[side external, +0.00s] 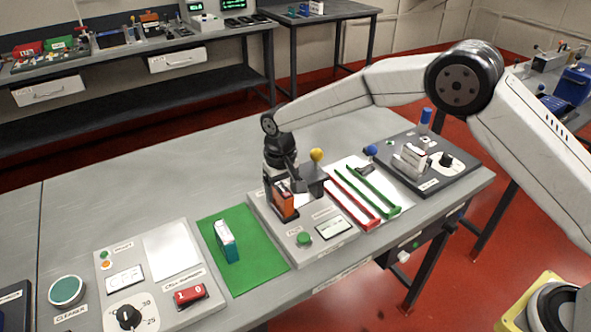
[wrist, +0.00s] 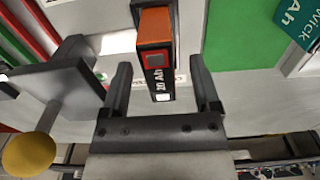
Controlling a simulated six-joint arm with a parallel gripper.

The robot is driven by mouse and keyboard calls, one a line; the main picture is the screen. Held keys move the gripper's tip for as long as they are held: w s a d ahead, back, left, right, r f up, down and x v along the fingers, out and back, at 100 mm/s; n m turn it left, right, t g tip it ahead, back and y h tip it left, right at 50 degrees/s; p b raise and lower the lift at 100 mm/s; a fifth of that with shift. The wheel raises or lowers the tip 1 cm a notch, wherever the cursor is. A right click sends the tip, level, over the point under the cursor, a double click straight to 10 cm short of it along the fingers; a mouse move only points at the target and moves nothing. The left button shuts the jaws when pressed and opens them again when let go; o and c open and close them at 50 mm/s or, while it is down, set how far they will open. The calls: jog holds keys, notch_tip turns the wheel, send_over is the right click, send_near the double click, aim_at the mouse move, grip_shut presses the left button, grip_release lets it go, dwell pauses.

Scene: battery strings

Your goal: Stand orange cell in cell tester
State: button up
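The orange cell (side external: 286,202), a dark block with orange faces, stands upright on the grey cell tester (side external: 270,222), at its back left part in the side view. It also shows in the wrist view (wrist: 155,52), with a "20 Ah" label. My gripper (side external: 282,190) is around the cell from above. In the wrist view my gripper (wrist: 160,85) is open, with a finger on each side of the cell and a gap on both sides. The cell's lower end and its contact with the tester are partly hidden. The tester has a green button and a small display.
A yellow-knobbed lever (side external: 316,156) with a dark plate stands close beside my gripper. A teal and white cell (side external: 227,241) stands on the green mat (side external: 250,262). Red and green rails (side external: 375,190) lie to the right. A control panel (side external: 160,270) lies to the left.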

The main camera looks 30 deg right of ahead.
jog(key=shift+r, duration=3.9)
jog(key=shift+d+r, duration=0.2)
jog(key=shift+d, duration=0.05)
jog(key=shift+n+t, duration=0.3)
jog(key=shift+t, duration=0.3)
jog(key=d+r, duration=0.2)
jog(key=d, duration=0.3)
jog(key=shift+s+r, duration=0.35)
jog(key=shift+r, duration=0.05)
jog(key=s+d+f, duration=0.1)
jog(key=s+d, duration=0.3)
jog(key=s, duration=0.4)
jog(key=s+d+f+t, duration=0.1)
jog(key=s+d, duration=0.3)
jog(key=s, duration=0.4)
jog(key=s+d+f, duration=0.3)
jog(key=s+d, duration=0.2)
jog(key=s, duration=0.4)
